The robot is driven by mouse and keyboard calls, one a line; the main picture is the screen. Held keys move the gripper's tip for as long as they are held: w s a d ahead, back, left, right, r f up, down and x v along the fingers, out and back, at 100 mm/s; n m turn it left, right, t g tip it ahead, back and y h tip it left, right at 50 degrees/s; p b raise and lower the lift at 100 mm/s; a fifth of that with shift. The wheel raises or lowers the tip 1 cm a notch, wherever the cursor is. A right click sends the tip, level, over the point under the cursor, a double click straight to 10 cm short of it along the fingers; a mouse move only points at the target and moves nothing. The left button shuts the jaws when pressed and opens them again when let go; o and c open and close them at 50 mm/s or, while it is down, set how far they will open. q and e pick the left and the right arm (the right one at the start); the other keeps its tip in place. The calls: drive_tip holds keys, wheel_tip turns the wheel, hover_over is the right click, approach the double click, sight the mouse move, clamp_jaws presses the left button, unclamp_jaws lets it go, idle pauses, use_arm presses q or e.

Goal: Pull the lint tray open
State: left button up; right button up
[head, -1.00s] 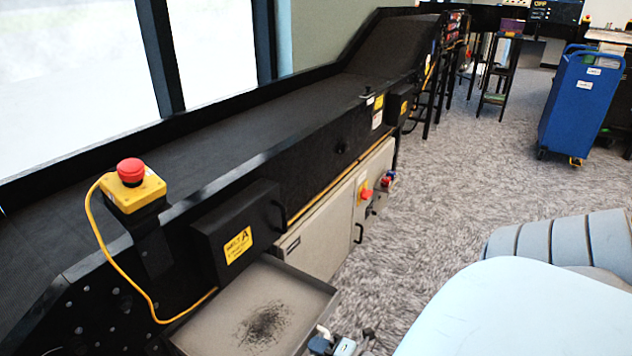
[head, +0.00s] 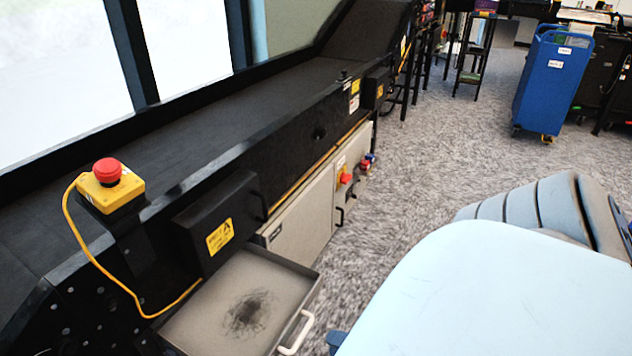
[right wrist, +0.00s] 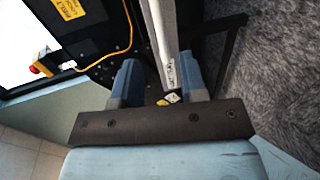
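The lint tray (head: 190,320) is a shallow grey metal tray with a dark patch of lint on its floor. It is pulled well out from the black machine at the lower left of the head view. Its pale handle (head: 296,334) on the front is bare. A small blue part of my right gripper (head: 336,341) shows to the right of the handle, apart from it. In the right wrist view my right gripper (right wrist: 160,90) has its blue fingers spread, with nothing held between them. The tray's light front edge (right wrist: 160,35) lies beyond them. My left gripper is out of view.
A yellow box with a red stop button (head: 108,180) and yellow cable stands on the machine above the tray. A black hatch box (head: 215,215) with a yellow label sits just behind the tray. Carpet (head: 410,190) to the right is clear up to the blue cart (head: 553,85).

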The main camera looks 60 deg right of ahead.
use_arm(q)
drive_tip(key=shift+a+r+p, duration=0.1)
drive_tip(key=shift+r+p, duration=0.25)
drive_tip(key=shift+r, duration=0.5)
use_arm(e)
drive_tip(key=shift+v, duration=2.3)
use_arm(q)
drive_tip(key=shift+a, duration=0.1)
use_arm(e)
drive_tip(key=shift+a, duration=0.1)
